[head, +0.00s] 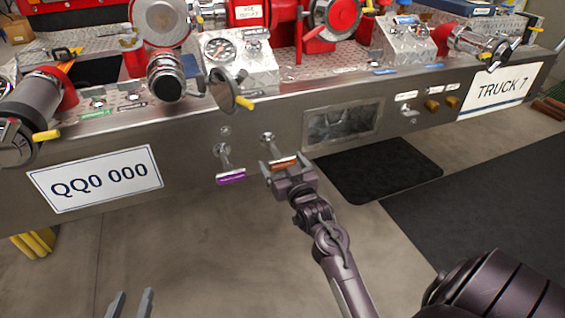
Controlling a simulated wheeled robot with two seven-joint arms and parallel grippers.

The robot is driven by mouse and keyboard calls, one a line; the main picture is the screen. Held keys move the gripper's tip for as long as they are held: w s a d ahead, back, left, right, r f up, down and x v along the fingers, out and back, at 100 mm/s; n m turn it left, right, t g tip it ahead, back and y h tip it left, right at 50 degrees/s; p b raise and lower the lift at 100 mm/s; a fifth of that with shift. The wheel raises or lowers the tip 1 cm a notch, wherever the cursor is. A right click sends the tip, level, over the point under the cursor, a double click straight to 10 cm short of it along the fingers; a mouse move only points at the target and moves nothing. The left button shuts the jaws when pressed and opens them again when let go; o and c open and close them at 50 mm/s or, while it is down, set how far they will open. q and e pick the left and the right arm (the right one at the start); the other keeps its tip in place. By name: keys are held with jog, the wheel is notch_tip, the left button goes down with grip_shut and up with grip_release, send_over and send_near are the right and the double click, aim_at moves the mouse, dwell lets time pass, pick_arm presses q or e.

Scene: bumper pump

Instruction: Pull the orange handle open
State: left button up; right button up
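The orange handle (284,162) is a short bar on a metal stem that comes out of the silver bumper panel (200,185). My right gripper (287,168) is at this handle, with its fingers spread apart near the two ends of the bar. It looks open; I cannot tell whether a finger touches the bar. The gripper body hides part of the area below the handle. My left gripper (132,303) is low at the bottom edge, with two fingertips apart and nothing between them. The rest of it is out of view.
A purple handle (231,178) hangs just left of the orange one. A recessed window (342,123) and small yellow knobs (432,105) lie to the right on the panel. Gauges, valves and red pipes crowd the deck above. A dark mat (378,170) lies on the floor.

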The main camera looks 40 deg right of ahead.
jog(key=shift+o, duration=0.3)
jog(key=shift+r, duration=0.1)
jog(key=shift+s, duration=0.15)
pick_arm(q)
jog(key=s+a+f+g+y+p, duration=0.1)
jog(key=s+f+g+y, duration=0.1)
jog(key=s+f+g, duration=0.4)
jog(key=shift+s+a+f+p, duration=0.35)
jog(key=shift+s+f, duration=0.35)
jog(key=shift+f, duration=1.8)
pick_arm(e)
jog(key=v, duration=0.7)
jog(key=shift+s, duration=0.2)
jog(key=shift+a, duration=0.15)
